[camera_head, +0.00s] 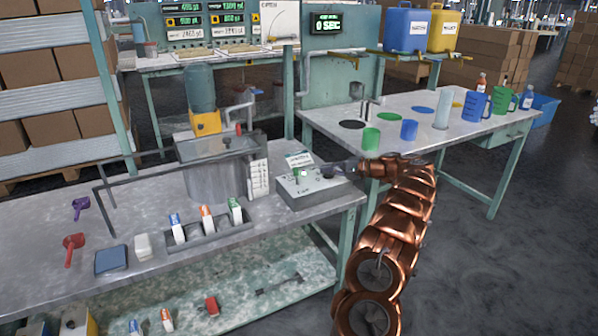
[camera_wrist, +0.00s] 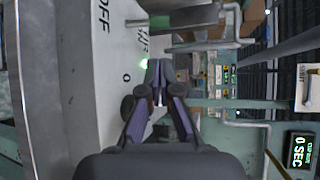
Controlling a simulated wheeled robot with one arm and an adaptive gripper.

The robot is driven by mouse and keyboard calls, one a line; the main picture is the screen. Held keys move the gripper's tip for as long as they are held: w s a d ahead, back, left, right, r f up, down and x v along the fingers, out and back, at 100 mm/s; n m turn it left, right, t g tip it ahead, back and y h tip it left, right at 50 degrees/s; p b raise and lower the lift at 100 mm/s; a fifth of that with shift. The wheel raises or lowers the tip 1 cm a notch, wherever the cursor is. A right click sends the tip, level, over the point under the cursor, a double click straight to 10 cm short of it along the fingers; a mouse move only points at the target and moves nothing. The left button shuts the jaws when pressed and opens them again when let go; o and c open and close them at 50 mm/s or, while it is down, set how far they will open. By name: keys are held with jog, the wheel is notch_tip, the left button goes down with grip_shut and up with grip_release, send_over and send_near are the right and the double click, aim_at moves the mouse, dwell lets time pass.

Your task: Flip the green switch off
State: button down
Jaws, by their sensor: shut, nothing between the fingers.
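A grey control box (camera_head: 315,190) stands at the right end of the near workbench. A small green switch (camera_head: 296,173) sits on its top, with a white label behind it. In the wrist view the box's pale panel (camera_wrist: 85,75) shows printed letters "OFF" and a green glow (camera_wrist: 143,65) just beyond my fingertips. My gripper (camera_head: 326,172) is low over the right side of the box, to the right of the switch. In the wrist view my gripper (camera_wrist: 160,70) has its fingertips together and holds nothing. I cannot tell whether the fingertips touch the switch or which way it is set.
A metal tank (camera_head: 213,172) stands left of the box, with a white lettered panel beside it. A grey rack (camera_head: 210,238) with several colored cartons is in front. A second table (camera_head: 400,122) with cups and bottles is behind my arm. Open floor lies to the right.

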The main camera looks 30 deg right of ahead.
aim_at(296, 175)
jog(key=shift+s+d, duration=0.1)
jog(key=shift+d, duration=0.1)
jog(key=x, duration=0.9)
jog(key=shift+a+f, duration=0.1)
jog(key=shift+a, duration=0.1)
jog(key=shift+w+a, duration=0.15)
jog(key=shift+w, duration=0.2)
jog(key=shift+a, duration=0.15)
jog(key=shift+s+d+f+b, duration=0.1)
jog(key=shift+d+f+b, duration=0.1)
jog(key=shift+b, duration=0.4)
jog(key=shift+r+b, duration=0.15)
jog(key=shift+b, duration=0.2)
